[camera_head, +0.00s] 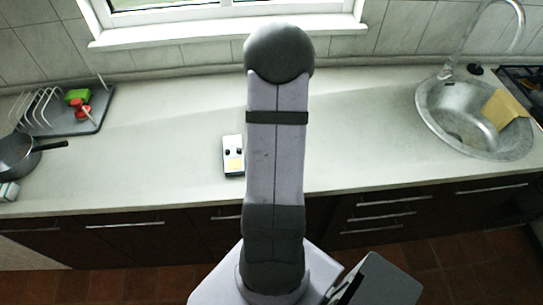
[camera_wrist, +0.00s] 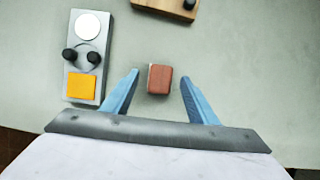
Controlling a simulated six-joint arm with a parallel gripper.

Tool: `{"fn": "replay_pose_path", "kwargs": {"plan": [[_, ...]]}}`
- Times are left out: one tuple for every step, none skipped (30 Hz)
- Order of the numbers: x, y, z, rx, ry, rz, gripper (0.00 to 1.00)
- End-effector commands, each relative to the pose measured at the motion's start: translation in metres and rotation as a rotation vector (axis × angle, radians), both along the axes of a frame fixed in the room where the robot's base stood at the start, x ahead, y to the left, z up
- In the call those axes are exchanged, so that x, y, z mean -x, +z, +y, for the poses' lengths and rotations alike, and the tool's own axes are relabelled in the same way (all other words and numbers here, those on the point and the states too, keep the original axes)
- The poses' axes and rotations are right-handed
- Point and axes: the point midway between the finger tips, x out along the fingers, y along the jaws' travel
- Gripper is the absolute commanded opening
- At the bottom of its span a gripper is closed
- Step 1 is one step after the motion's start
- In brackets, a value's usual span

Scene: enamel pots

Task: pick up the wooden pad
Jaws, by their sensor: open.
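My gripper (camera_wrist: 160,76) is open in the wrist view, with one blue finger on each side of a small reddish-brown block (camera_wrist: 159,79). Gaps show between the block and both fingers. The block looks like the wooden pad, though its material is hard to tell. A light wooden piece with a dark knob (camera_wrist: 168,8) is cut off by the top edge of the wrist view. In the head view my arm hides my gripper, the block and the wooden piece.
A grey device (camera_wrist: 87,56) with two black knobs and a yellow square stands left of my gripper; it also shows in the head view (camera_head: 233,158). The dish rack tray (camera_head: 62,118) and dark pan (camera_head: 17,155) are far left. The sink (camera_head: 462,118) is right.

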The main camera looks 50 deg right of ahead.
Motion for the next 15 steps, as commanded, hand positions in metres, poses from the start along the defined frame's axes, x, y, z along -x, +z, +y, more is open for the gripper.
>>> {"fn": "replay_pose_path", "kwargs": {"plan": [[-0.0013, -0.0067, -0.0009, 0.000, 0.001, 0.000, 0.53], [-0.0018, -0.0077, -0.0015, 0.000, 0.001, 0.000, 0.53], [-0.0024, -0.0084, -0.0020, 0.001, 0.001, 0.000, 0.53], [-0.0027, -0.0087, -0.0023, 0.001, 0.001, 0.000, 0.53], [-0.0028, -0.0087, -0.0026, 0.001, 0.001, 0.000, 0.53], [-0.0029, -0.0085, -0.0027, 0.001, 0.001, 0.000, 0.53], [-0.0029, -0.0082, -0.0026, 0.001, 0.001, 0.000, 0.53], [-0.0029, -0.0080, -0.0026, 0.001, 0.001, 0.000, 0.53], [-0.0028, -0.0079, -0.0026, 0.001, 0.001, 0.000, 0.53], [-0.0028, -0.0079, -0.0026, 0.001, 0.001, 0.000, 0.53], [-0.0028, -0.0080, -0.0025, 0.001, 0.001, 0.000, 0.53], [-0.0027, -0.0079, -0.0025, 0.001, 0.001, 0.000, 0.44], [-0.0027, -0.0079, -0.0024, 0.001, 0.001, 0.000, 0.36], [-0.0027, -0.0079, -0.0024, 0.001, 0.001, 0.000, 0.29], [-0.0027, -0.0079, -0.0024, 0.001, 0.000, -0.001, 0.20]]}}
